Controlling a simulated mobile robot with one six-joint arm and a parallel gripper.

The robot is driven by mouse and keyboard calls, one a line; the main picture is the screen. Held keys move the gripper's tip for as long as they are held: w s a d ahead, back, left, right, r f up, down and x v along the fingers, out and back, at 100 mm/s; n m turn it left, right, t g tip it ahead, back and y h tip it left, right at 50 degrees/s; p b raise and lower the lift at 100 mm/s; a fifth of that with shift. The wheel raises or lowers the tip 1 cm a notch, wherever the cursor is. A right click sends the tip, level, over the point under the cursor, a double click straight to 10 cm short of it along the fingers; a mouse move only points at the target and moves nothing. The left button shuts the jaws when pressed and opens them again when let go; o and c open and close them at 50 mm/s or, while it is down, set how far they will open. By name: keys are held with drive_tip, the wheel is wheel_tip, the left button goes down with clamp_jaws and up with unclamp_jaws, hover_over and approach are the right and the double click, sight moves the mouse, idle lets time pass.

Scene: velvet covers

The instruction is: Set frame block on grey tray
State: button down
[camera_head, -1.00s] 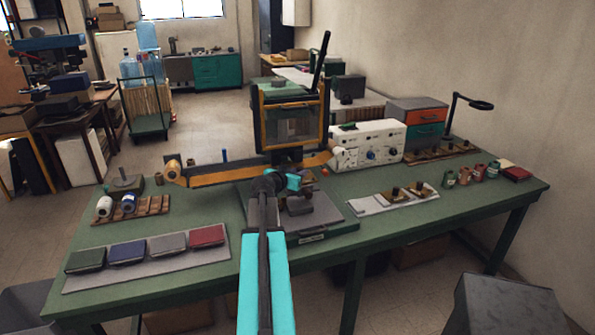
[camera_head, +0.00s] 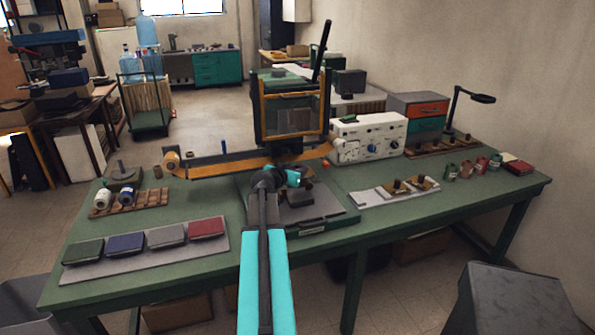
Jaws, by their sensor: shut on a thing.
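The pale grey tray (camera_head: 366,198) lies on the right half of the green bench. Two brass-coloured blocks with dark knobs (camera_head: 398,187) stand on its middle and right; its left end is bare. My gripper (camera_head: 293,178), dark with teal parts, is seen from behind over the press in the bench's middle, left of the tray and apart from it. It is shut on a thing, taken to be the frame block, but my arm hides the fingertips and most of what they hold.
The press (camera_head: 290,110) with its dark base stands just beyond my gripper. A white control box (camera_head: 368,138) stands behind the tray. Several coloured covers (camera_head: 126,244) lie on a grey board at left. Spools and jars stand near the bench ends. Bare green bench surrounds the tray's front.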

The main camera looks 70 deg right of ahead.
drive_tip(key=c, duration=1.5)
unclamp_jaws()
drive_tip(key=shift+o, duration=0.2)
drive_tip(key=shift+a, duration=0.1)
drive_tip(key=shift+b+v, duration=0.4)
drive_tip(key=shift+v, duration=0.65)
drive_tip(key=b+v, duration=0.2)
drive_tip(key=v, duration=0.9)
drive_tip(key=shift+a+r+b, duration=0.2)
drive_tip(key=shift+a+b, duration=0.05)
drive_tip(key=shift+b, duration=0.15)
drive_tip(key=shift+s, duration=0.1)
